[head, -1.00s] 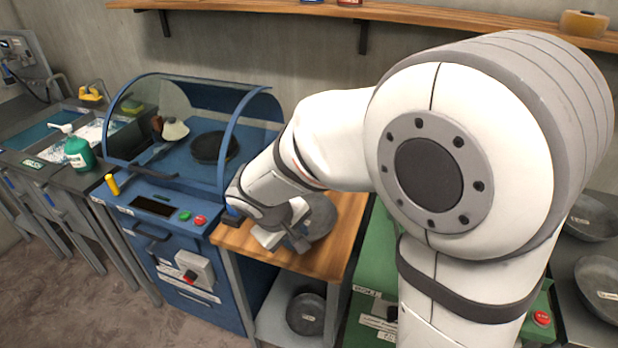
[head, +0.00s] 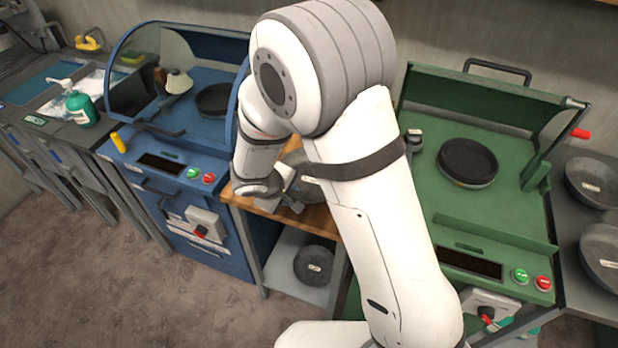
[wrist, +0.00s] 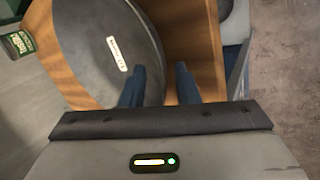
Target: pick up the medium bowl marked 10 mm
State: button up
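A grey round bowl (wrist: 98,50) with a small white label lies on the wooden tabletop in the wrist view; the label text is too small to read. In the head view this bowl (head: 303,181) is mostly hidden behind my arm. My gripper (wrist: 160,72) is open, its two blue fingers apart. In the wrist view the left finger overlaps the bowl near its right edge, and the right finger is over bare wood. I cannot tell the height of the fingers above the rim. In the head view my gripper (head: 287,204) is low over the wooden table.
Another labelled bowl (head: 314,264) sits on the shelf below the wooden table (head: 318,217). The blue machine (head: 190,160) stands left and the green machine (head: 480,210) right. Two labelled bowls, one upper (head: 594,184) and one lower (head: 602,254), lie at the far right.

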jog(key=shift+w+f, duration=0.1)
jog(key=shift+f, duration=0.1)
jog(key=shift+c, duration=0.5)
grip_shut()
